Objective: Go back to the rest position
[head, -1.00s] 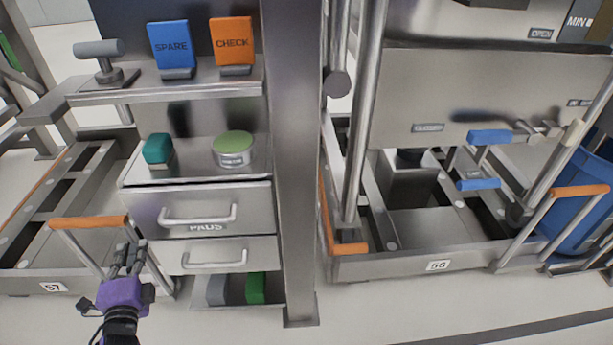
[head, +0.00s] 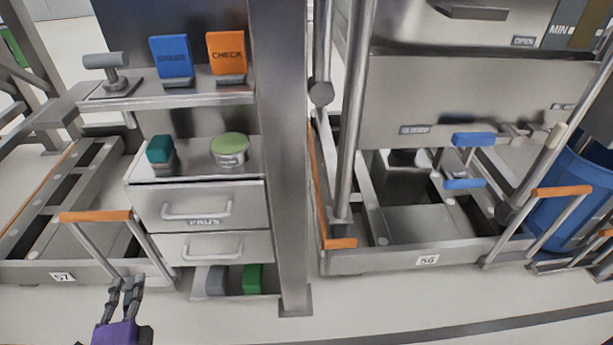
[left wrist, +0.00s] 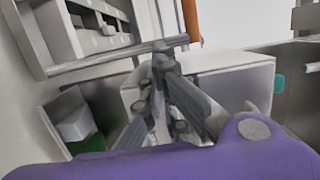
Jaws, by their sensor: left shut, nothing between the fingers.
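My left gripper (head: 125,286) has a purple body and dark grey fingers. It is at the lower left of the head view, in front of the floor and the drawer cabinet, touching nothing that I can see. Its fingers are close together and shut, with nothing between them. In the left wrist view the fingers (left wrist: 165,62) meet near the top middle, over the purple body.
A drawer cabinet (head: 200,205) stands behind my left gripper. An orange-handled cart (head: 95,217) marked 57 is left of it, and another cart (head: 455,256) marked 56 is right of the post (head: 284,170). A blue bin (head: 575,200) stands far right. The front floor is clear.

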